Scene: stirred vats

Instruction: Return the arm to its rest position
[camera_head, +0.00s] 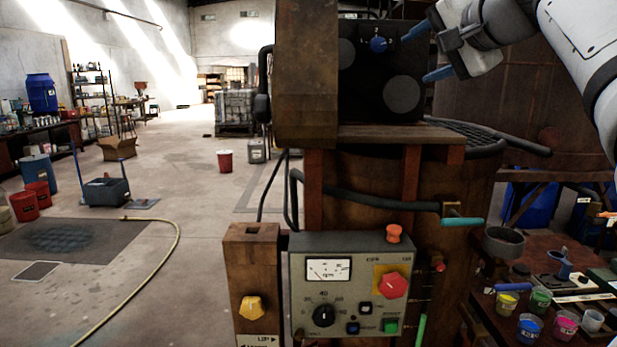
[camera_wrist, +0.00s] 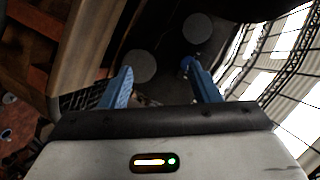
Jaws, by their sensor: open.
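My gripper (camera_head: 420,55) is at the upper right of the head view, at the end of my white and grey arm. Its two blue fingers point left toward a black panel (camera_head: 350,85) and stand apart with nothing held between them. A small blue knob (camera_head: 378,45) on that panel is close to the upper fingertip; I cannot tell whether they touch. In the wrist view, my gripper (camera_wrist: 157,68) has its fingers spread in front of the dark panel, which bears grey discs (camera_wrist: 139,66).
Below is a control box (camera_head: 350,285) with a gauge, a black dial and a red button. A teal-ended lever (camera_head: 462,221) juts right. A bench (camera_head: 500,320) with paint cups stands at lower right. A yellow hose (camera_head: 170,265) lies on open floor at left.

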